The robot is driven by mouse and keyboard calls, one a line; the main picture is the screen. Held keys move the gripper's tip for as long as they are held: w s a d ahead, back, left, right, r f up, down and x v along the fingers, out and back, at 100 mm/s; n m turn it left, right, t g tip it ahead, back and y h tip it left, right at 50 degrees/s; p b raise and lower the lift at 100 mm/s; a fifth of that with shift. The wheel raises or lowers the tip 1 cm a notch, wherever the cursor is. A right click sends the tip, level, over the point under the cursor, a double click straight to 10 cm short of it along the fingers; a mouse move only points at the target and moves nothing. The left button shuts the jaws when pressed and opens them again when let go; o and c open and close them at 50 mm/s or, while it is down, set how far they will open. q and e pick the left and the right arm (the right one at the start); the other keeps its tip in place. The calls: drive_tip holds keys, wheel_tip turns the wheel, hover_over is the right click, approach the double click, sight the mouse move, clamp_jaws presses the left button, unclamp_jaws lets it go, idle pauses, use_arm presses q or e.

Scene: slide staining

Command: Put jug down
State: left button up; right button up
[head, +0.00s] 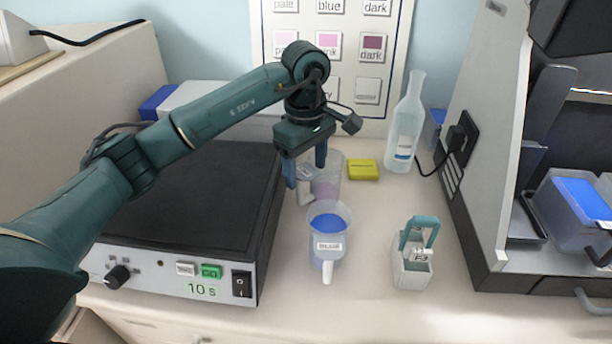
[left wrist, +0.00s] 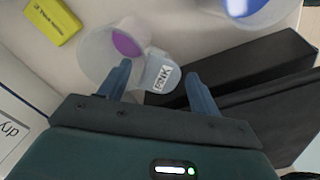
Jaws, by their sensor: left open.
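A clear jug with pink-purple liquid (head: 328,188) stands on the counter beside the black-topped box. In the left wrist view this jug (left wrist: 98,58) shows its purple liquid and a pale handle tab labelled PINK. My left gripper (head: 305,176) is open just above the jug's handle side. In the left wrist view its fingertips (left wrist: 158,70) are spread on either side of the tab, which they do not visibly grip. A second jug with blue liquid (head: 329,222), labelled BLUE, stands in front of it. My right gripper is not in view.
The black-topped box (head: 190,200) with a 10 s display is close on the left. A yellow block (head: 363,169) and a clear bottle (head: 405,130) stand behind right. A small slide holder with a teal handle (head: 412,270) stands front right. Counter between them is clear.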

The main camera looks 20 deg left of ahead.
use_arm(q)
wheel_tip(320, 180, up, 9)
idle(0.7)
